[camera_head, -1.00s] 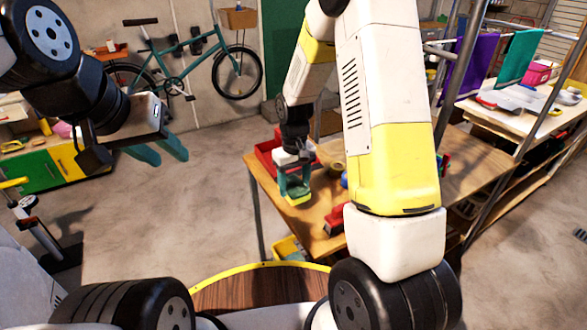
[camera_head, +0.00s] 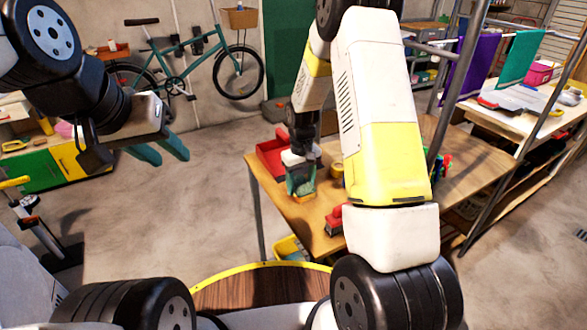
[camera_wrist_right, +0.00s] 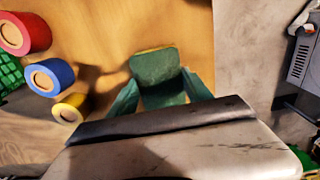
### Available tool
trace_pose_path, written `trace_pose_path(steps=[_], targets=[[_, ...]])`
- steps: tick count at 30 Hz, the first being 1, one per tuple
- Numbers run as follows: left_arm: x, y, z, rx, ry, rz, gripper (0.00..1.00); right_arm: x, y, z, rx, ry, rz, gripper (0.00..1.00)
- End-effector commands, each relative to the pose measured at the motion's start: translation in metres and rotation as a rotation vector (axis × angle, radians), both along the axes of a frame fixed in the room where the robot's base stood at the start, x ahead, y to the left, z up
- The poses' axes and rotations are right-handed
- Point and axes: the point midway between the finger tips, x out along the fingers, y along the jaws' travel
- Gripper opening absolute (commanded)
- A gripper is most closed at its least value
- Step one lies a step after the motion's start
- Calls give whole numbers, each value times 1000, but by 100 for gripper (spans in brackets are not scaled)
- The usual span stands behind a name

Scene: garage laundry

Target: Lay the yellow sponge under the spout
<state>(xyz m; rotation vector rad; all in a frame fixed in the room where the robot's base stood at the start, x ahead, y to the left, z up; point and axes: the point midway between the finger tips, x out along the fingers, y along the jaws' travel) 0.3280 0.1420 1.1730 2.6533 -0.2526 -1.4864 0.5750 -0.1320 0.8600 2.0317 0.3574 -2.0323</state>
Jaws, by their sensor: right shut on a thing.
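The yellow sponge (camera_head: 304,198), with a green top face, is between the fingers of my right gripper (camera_head: 301,184), over the left part of the wooden workbench (camera_head: 272,186). In the right wrist view the sponge (camera_wrist_right: 157,76) shows mostly its green face, with a thin yellow edge at the far end. The fingers of my right gripper (camera_wrist_right: 159,92) are shut on its sides. I cannot tell whether the sponge touches the bench. My left gripper (camera_head: 159,151) is open and empty above the floor at the left. I cannot make out a spout.
A red bin (camera_head: 270,154) stands on the bench behind the right gripper. A red object (camera_head: 333,220) is near the front edge. Red (camera_wrist_right: 27,33), blue (camera_wrist_right: 50,76) and yellow (camera_wrist_right: 70,108) round pieces lie left of the sponge in the wrist view.

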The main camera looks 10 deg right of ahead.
Motion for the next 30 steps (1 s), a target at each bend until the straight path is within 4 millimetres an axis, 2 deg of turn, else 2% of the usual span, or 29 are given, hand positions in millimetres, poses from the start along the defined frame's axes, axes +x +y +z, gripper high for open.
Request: trace_pose_path(steps=[1, 2, 4, 5, 14, 17, 20, 30], targets=[[0, 0, 0, 0, 0, 0, 36, 0, 0, -2, 0, 1, 0, 21], [0, 0, 0, 0, 0, 0, 36, 0, 0, -1, 0, 0, 0, 63], [0, 0, 0, 0, 0, 0, 36, 0, 0, -1, 0, 0, 0, 77], [0, 0, 0, 0, 0, 0, 36, 0, 0, -1, 0, 0, 0, 79], [0, 0, 0, 0, 0, 0, 36, 0, 0, 0, 0, 0, 0, 79], [0, 0, 0, 0, 0, 0, 36, 1, 0, 6, 1, -2, 0, 79], [0, 0, 0, 0, 0, 0, 36, 1, 0, 21, 0, -4, 0, 79], [0, 0, 0, 0, 0, 0, 36, 1, 0, 93, 0, -4, 0, 79]])
